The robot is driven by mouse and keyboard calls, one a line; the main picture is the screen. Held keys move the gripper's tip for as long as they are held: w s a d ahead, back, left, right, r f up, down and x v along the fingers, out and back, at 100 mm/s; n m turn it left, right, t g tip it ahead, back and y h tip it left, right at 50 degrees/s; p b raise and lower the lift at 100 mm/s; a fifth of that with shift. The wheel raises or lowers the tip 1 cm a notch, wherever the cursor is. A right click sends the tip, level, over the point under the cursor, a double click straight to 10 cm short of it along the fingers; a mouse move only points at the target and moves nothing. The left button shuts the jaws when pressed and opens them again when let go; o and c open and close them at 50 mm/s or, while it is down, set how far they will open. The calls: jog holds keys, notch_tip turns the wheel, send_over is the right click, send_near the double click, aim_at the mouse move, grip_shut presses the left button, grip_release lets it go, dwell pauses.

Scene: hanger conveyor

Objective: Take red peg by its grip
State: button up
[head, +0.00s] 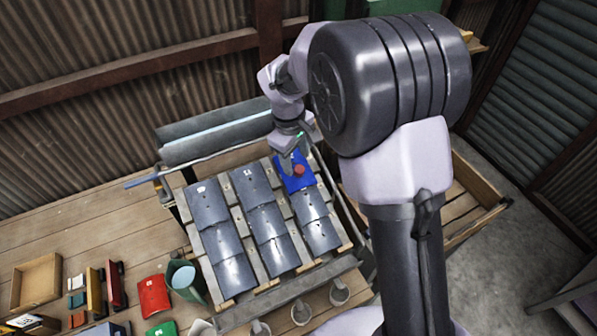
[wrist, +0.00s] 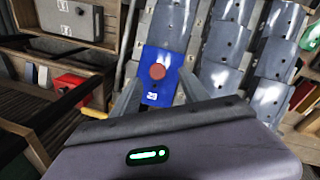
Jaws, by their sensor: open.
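The red peg shows as a round red top (head: 299,170) over a blue tile (head: 293,186) at the upper right of the tile rack in the head view. In the wrist view the red peg (wrist: 157,71) stands out against the blue tile (wrist: 152,97), which has a small white mark near its lower edge. My gripper (wrist: 159,78) is open, with one finger on each side of the peg in the picture and gaps to both. In the head view my gripper (head: 288,163) is just left of the peg. The peg's lower part is hidden, and I cannot tell the height gap.
Grey tiles (head: 258,222) lie in three columns on the sloped rack around the blue one. A wooden crate (head: 470,195) is at the right. Coloured blocks, a bucket (head: 184,276) and pots lie to the left and front.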

aim_at(299, 168)
jog(key=f, duration=0.3)
jog(key=w+f, duration=0.1)
jog(key=shift+d+f+b, duration=0.25)
jog(key=shift+d+b, duration=0.05)
jog(key=shift+b, duration=0.1)
jog(key=shift+r, duration=0.1)
jog(key=shift+s, duration=0.1)
jog(key=c, duration=0.4)
grip_shut()
jog(key=shift+r, duration=0.1)
jog(key=shift+r, duration=0.3)
jog(key=r, duration=0.3)
jog(key=shift+s+a+p, duration=0.25)
jog(key=shift+s+p, duration=0.05)
jog(key=shift+p, duration=0.1)
jog(key=s+a+r, duration=0.1)
jog(key=s+a, duration=0.6)
jog(key=s, duration=0.6)
jog(key=shift+s+a, duration=0.15)
jog(key=shift+a, duration=0.05)
jog(key=shift+r, duration=0.1)
